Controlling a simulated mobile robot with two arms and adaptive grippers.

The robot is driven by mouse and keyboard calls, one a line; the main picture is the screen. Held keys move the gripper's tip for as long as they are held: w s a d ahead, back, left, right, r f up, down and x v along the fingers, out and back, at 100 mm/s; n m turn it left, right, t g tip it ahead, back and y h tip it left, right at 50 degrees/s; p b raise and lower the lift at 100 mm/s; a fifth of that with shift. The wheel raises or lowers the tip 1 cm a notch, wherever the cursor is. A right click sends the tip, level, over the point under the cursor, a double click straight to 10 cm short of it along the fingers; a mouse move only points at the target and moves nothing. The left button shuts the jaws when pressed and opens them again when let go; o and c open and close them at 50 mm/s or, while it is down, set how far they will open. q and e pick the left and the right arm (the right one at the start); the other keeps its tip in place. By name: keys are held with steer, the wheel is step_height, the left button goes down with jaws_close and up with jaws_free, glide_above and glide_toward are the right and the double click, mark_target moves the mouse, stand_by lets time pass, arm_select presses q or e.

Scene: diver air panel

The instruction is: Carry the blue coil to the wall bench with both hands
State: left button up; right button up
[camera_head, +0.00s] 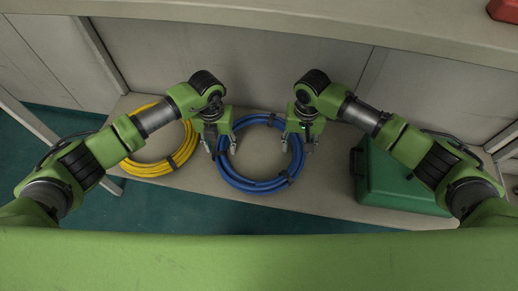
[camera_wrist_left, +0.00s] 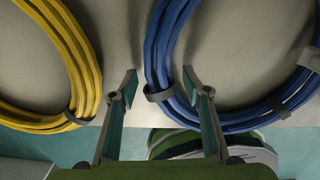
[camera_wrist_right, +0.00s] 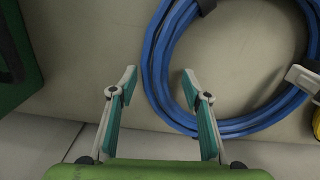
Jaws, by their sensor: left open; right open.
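The blue coil (camera_head: 259,185) lies flat on the low bench (camera_head: 318,188), in the middle of the head view, with dark bands around it. My left gripper (camera_head: 223,148) is open at the coil's left side. In the left wrist view the coil (camera_wrist_left: 154,55) passes between or just beyond the open fingertips (camera_wrist_left: 160,82); contact cannot be told. My right gripper (camera_head: 299,144) is open at the coil's right side. In the right wrist view the coil (camera_wrist_right: 150,70) runs close to one fingertip of the open fingers (camera_wrist_right: 158,80). Neither gripper holds anything.
A yellow coil (camera_head: 150,170) lies left of the blue one, near my left gripper. A green case (camera_head: 395,185) stands to the right on the same bench. A shelf edge (camera_head: 300,28) runs across the top, with a red object (camera_head: 504,10) at its right end.

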arm_select(q)
steer(key=shift+f, duration=0.6)
arm_select(e)
steer(key=shift+f, duration=0.6)
arm_select(q)
jaws_close()
arm_select(e)
jaws_close()
arm_select(q)
steer(key=shift+r, duration=0.2)
arm_select(e)
steer(key=shift+r, duration=0.2)
